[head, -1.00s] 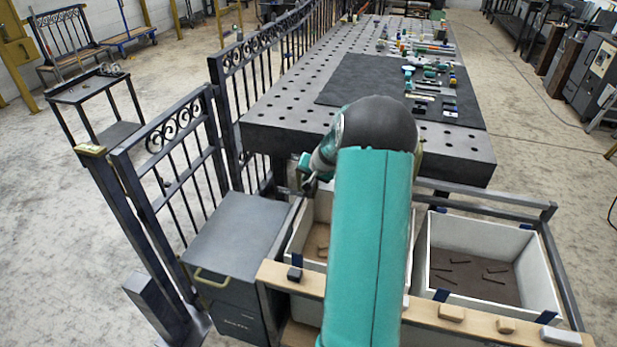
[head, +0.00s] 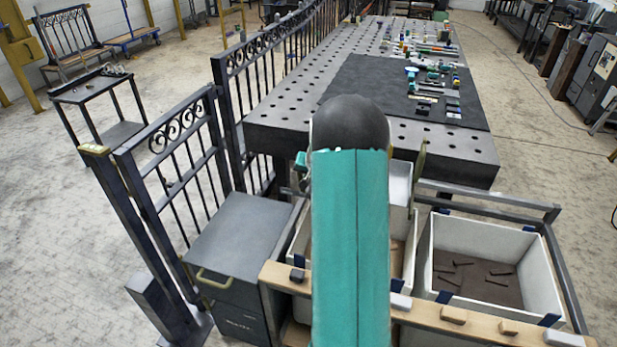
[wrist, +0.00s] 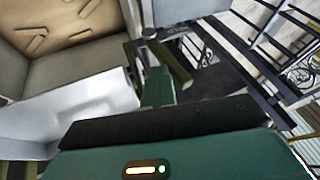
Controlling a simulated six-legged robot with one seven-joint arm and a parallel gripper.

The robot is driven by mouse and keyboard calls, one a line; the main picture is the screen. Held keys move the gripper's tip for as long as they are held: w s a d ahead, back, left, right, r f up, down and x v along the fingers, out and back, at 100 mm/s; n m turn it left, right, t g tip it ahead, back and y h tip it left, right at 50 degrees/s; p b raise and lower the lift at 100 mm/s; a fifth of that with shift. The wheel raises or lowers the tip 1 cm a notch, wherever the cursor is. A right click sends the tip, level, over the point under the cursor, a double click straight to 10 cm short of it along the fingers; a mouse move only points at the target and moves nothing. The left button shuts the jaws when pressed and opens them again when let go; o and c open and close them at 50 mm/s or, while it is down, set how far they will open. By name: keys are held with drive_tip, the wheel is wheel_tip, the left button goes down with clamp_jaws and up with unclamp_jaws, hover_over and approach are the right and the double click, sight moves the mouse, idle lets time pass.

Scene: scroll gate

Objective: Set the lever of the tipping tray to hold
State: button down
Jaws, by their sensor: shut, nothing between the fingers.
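The tipping tray (head: 399,184) shows in part as a pale metal surface right of my arm in the head view. An upright olive bar, which looks like its lever (head: 421,160), stands at its right side. In the wrist view a white tray surface (wrist: 85,108) lies at the left, and an olive bar that may be the lever (wrist: 173,63) slants just beyond my fingers. My gripper (wrist: 158,88) is shut and empty, close to that bar; I cannot tell if they touch. My arm hides the gripper and much of the tray in the head view. The lever's setting is unclear.
A white bin (head: 490,270) with dark sticks stands at the right. A wooden rail (head: 450,318) crosses the front. A grey cabinet (head: 237,240) and an iron gate (head: 175,150) stand at the left. The perforated table (head: 465,150) lies beyond, holding tools.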

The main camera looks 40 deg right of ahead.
drive_tip(key=shift+w+a+r+g+h, duration=0.15)
drive_tip(key=shift+w+a+g, duration=0.1)
drive_tip(key=shift+w+g, duration=0.15)
drive_tip(key=shift+w+a+f+g+h, duration=0.1)
drive_tip(key=shift+w+a+g+h, duration=0.05)
drive_tip(key=shift+w+a+g, duration=0.2)
drive_tip(key=w+a+f+n+g+h, duration=0.2)
drive_tip(key=w+f+g+h, duration=0.3)
drive_tip(key=g, duration=0.5)
drive_tip(key=shift+w+a+f+n+h, duration=0.4)
drive_tip(key=shift+w+a+h, duration=0.3)
drive_tip(key=shift+w, duration=0.6)
drive_tip(key=shift+a+f+g, duration=0.1)
drive_tip(key=shift+g, duration=0.15)
